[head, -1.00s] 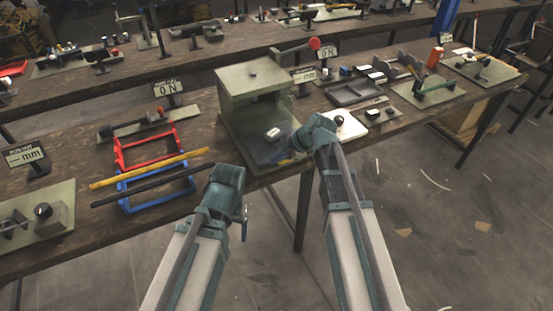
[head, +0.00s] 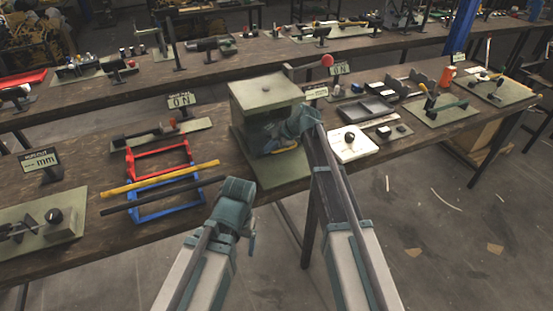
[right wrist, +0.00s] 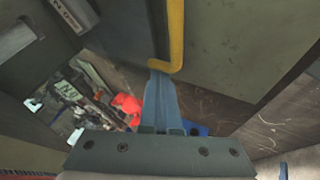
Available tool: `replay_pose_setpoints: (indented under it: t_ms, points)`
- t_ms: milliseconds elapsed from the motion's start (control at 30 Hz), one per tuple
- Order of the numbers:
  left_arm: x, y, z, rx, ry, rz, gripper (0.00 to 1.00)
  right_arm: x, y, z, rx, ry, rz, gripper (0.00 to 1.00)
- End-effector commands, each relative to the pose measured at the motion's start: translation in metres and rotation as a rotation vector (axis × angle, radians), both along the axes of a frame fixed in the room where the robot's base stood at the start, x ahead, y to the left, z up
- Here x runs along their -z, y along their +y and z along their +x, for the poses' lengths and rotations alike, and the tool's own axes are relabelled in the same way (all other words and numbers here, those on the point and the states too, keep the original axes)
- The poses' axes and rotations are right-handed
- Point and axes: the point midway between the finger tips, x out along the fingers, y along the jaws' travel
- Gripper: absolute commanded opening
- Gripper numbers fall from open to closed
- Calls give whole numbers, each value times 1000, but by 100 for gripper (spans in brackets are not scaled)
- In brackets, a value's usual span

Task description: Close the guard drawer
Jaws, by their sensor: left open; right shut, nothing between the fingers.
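The olive-green press box (head: 265,92) stands on its green base plate (head: 280,172) near the table's front edge. My right gripper (head: 270,147) is shut and empty, low at the front of the box. My right arm hides part of the box front, so how far the guard drawer is in is hard to see. In the right wrist view, the shut fingers (right wrist: 160,85) reach up to a dark panel (right wrist: 130,25) with a yellow edge, perhaps the guard; contact is not certain. My left gripper (head: 237,188) is open, left of the base plate near the table front.
A red and blue frame (head: 155,150) with a yellow bar and a black bar lies to the left. A white plate with a black knob (head: 350,138) lies right of the press. A red-ended lever (head: 327,60) stands out at the box's upper right.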

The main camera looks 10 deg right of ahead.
Motion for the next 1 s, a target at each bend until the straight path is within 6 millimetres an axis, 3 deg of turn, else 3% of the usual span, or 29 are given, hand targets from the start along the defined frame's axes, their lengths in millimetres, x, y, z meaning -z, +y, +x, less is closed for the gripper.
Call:
replay_pose_setpoints:
  t_ms: [33,100,300,767,1000]
  points:
    - [0,0,0,0,0,0,82,0,4,15,-1,-1,0,0]
    - [0,0,0,0,0,0,82,0,7,24,-1,-1,0,0]
    - [0,0,0,0,0,0,82,0,11,36,2,-1,1,0]
    - [0,0,0,0,0,0,82,-1,13,37,3,-4,4,0]
    - [0,0,0,0,0,0,82,-1,19,20,1,-2,3,0]
